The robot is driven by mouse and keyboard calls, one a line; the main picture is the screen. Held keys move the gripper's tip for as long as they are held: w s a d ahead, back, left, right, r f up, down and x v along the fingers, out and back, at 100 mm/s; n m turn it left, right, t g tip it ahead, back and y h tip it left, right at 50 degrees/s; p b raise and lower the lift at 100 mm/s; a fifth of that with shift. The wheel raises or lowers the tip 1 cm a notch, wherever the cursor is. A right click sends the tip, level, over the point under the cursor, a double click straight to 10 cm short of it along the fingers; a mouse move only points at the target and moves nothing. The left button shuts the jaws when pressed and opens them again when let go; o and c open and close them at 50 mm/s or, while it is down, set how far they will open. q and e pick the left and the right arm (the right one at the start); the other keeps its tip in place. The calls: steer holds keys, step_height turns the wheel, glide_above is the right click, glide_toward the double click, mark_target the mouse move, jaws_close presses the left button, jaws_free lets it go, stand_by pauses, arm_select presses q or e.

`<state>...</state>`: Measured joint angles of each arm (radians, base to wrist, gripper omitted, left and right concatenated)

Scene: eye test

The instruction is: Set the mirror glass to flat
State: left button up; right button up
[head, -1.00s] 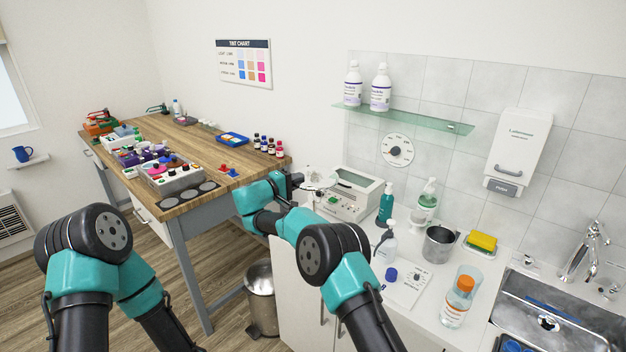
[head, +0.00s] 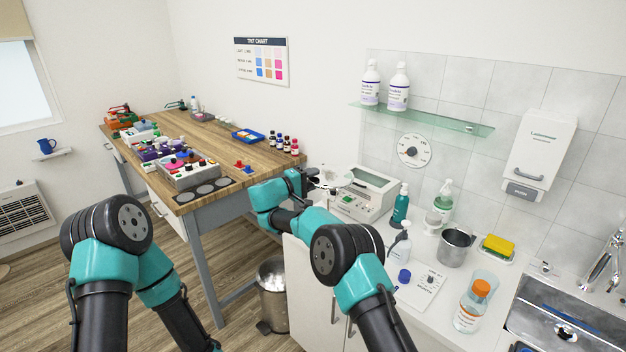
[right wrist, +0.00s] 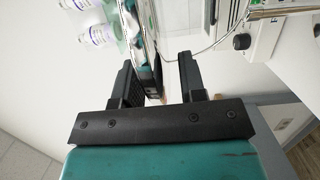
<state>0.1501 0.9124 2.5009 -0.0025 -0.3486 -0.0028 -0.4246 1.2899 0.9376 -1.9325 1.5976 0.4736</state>
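The round mirror glass (head: 336,177) stands at the left end of the white counter, beside a pale box with a window lid. It is small in the head view, and its exact tilt is hard to tell. In the right wrist view the mirror (right wrist: 151,22) shows nearly edge-on, with a thin bright rim and reflections in it. My right gripper (head: 312,180) is at the mirror's left side. In the right wrist view its two fingers (right wrist: 160,72) are apart, with the mirror's lower end between or just beyond them; contact is unclear. My left gripper is out of view.
The windowed box (head: 365,192) stands close right of the mirror. Pump bottles, a metal cup (head: 455,247) and an orange-capped bottle (head: 469,306) crowd the counter. A glass shelf (head: 425,120) hangs above. The wooden bench (head: 222,148) is at left, a bin (head: 272,294) below.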

steer(key=v, duration=1.7)
steer(key=shift+a, duration=0.15)
